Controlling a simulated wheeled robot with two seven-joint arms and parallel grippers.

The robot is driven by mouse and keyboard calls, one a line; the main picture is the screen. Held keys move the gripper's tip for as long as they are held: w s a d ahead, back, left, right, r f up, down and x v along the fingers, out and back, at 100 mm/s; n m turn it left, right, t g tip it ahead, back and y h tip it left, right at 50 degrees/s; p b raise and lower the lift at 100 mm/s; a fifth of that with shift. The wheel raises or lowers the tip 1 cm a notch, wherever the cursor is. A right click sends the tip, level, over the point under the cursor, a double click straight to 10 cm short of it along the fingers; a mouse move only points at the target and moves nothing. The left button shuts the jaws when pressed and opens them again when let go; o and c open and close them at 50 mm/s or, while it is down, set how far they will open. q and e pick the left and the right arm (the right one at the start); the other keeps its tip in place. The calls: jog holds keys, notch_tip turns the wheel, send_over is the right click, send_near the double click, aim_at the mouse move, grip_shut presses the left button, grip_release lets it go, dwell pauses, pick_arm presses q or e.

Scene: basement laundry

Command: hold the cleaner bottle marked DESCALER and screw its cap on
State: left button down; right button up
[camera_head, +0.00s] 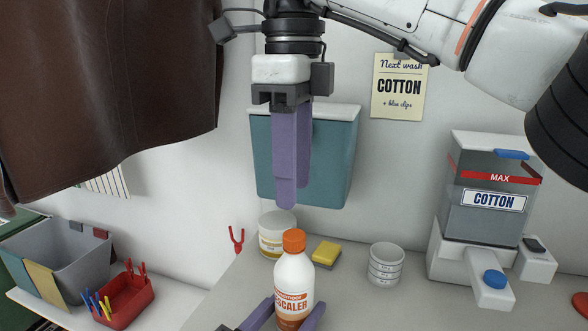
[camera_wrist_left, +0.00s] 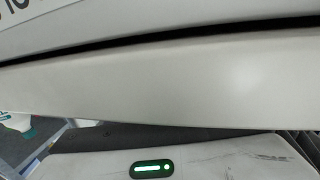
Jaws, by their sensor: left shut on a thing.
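The white DESCALER bottle (camera_head: 292,283) stands upright near the front of the grey worktop in the head view. Its orange cap (camera_head: 294,241) sits on the neck; how tight it is I cannot tell. My left gripper (camera_head: 287,318) comes in at the bottom edge and is shut on the bottle, one purple finger at each side of the lower body. My right gripper (camera_head: 292,198) hangs straight down above the cap, clear of it and empty. Its purple fingers overlap in this view but their tips look apart. The left wrist view shows neither bottle nor fingers.
Behind the bottle stand a white tub (camera_head: 272,240), a yellow sponge (camera_head: 326,253) and a white cup (camera_head: 387,264). A COTTON dispenser (camera_head: 489,200) stands right. A teal bin (camera_head: 335,160) is on the wall. A red basket (camera_head: 126,300) and grey bin (camera_head: 75,262) are left.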

aim_at(294, 234)
notch_tip(294, 234, down, 8)
jog(key=shift+r, duration=0.15)
dwell(0.3)
grip_shut()
jog(key=shift+o, duration=0.8)
grip_release()
